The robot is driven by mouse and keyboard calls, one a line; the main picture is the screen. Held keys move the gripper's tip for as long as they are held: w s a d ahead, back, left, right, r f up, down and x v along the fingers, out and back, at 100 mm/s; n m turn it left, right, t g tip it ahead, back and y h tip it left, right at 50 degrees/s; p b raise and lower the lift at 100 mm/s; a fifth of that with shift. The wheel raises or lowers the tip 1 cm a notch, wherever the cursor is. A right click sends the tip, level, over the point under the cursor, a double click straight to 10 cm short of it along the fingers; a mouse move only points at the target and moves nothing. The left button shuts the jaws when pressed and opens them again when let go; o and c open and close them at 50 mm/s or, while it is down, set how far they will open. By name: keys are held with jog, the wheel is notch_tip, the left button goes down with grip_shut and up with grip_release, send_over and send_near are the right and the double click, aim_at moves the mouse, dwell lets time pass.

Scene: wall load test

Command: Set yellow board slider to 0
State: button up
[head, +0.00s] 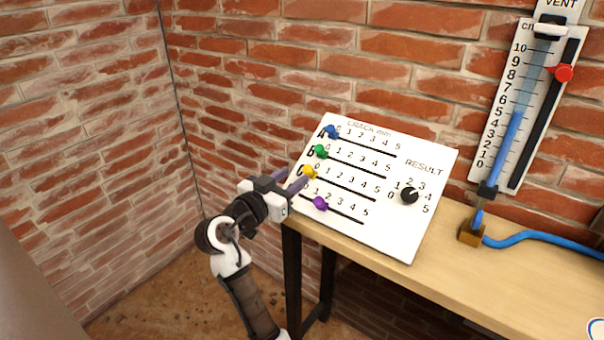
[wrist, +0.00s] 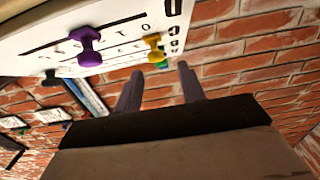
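The white sloped board (head: 420,160) carries several slider rows. The yellow slider (head: 309,172) is at the left end of its row, by the 0 mark. In the wrist view the yellow knob (wrist: 154,45) stands just beyond my fingertips, roughly between them. My gripper (head: 297,180) is at the board's left edge, close to the yellow knob, and partly covers the lower row's left end. In the wrist view my gripper (wrist: 158,80) has its two fingers apart with nothing between them. I see no contact with the yellow knob.
The blue knob (head: 332,131) and green knob (head: 320,152) sit at their rows' left ends. A black result dial (head: 409,196) is at right. The board stands on a wooden table (head: 500,262) against brick walls.

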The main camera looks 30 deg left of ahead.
jog(key=s+b, duration=0.1)
jog(key=s, duration=0.6)
jog(key=shift+s+a, duration=0.15)
jog(key=shift+s, duration=0.15)
